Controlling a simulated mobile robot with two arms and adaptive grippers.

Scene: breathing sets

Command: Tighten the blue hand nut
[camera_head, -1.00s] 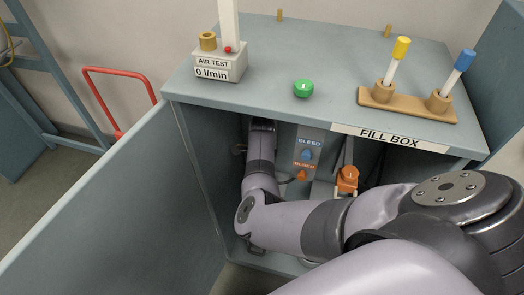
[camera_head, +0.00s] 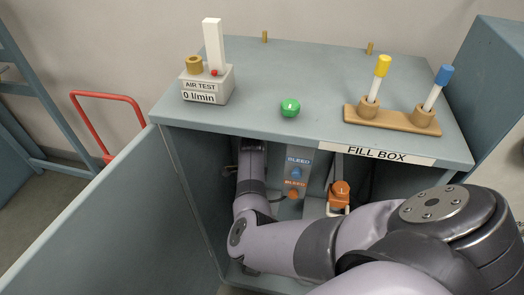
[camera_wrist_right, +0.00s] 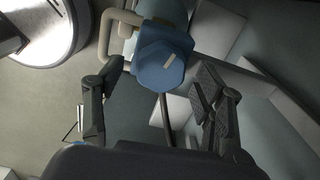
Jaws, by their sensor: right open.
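The blue hand nut (camera_wrist_right: 160,65) shows in the right wrist view as a blue faceted knob with a pale mark on its face. My right gripper (camera_wrist_right: 158,88) is open, with one finger on each side of the nut in the picture; I see no clear contact. In the head view, my right arm reaches into the open fill box (camera_head: 300,133), and its gripper is hidden under the box top. I cannot make out the hand nut there. My left gripper is not in view.
A panel marked BLEED (camera_head: 299,160) carries a blue knob (camera_head: 296,174) and an orange one. An orange-topped part (camera_head: 340,190) stands beside it. The open door (camera_head: 110,215) stands to the left. The air test unit (camera_head: 207,88) and green button (camera_head: 290,108) are on top.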

